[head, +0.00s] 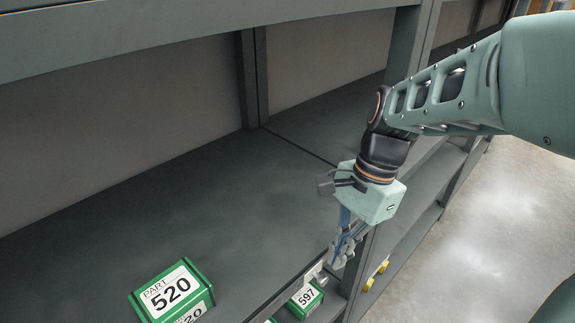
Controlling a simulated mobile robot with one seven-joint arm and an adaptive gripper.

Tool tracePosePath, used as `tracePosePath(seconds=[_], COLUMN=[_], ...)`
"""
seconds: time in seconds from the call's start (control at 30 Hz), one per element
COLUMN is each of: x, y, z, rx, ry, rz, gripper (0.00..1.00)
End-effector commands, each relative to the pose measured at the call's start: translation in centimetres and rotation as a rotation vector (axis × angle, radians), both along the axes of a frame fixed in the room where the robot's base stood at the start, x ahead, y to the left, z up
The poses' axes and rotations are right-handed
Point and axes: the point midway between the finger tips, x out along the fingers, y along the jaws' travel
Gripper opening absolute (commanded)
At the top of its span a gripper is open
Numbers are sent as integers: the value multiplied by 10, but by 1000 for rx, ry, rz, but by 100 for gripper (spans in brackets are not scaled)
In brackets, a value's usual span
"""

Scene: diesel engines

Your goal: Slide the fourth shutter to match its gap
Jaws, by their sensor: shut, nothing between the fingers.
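My gripper (343,250) is shut and empty, pointing down at the front edge of the shelf. A small pale piece (313,274) sits on that edge just left of the fingertips. I cannot tell whether it is part of a shutter or whether my fingers touch it. No shutter or gap can be made out clearly in the head view.
A green box labelled 520 (172,290) stands on the shelf (200,215) at the lower left. A green box labelled 597 (306,297) is on a lower level. A grey post (362,255) stands by my gripper; small yellow pieces (376,275) are beyond it. Open floor (490,220) lies right.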

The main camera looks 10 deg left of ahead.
Motion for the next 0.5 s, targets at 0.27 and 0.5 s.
tracePosePath(seconds=[0.27,0.5], x=[10,14], y=[-11,-18], z=[37,55], rx=[-1,-1], ry=[8,10], rz=[-6,-5], gripper=[0,0])
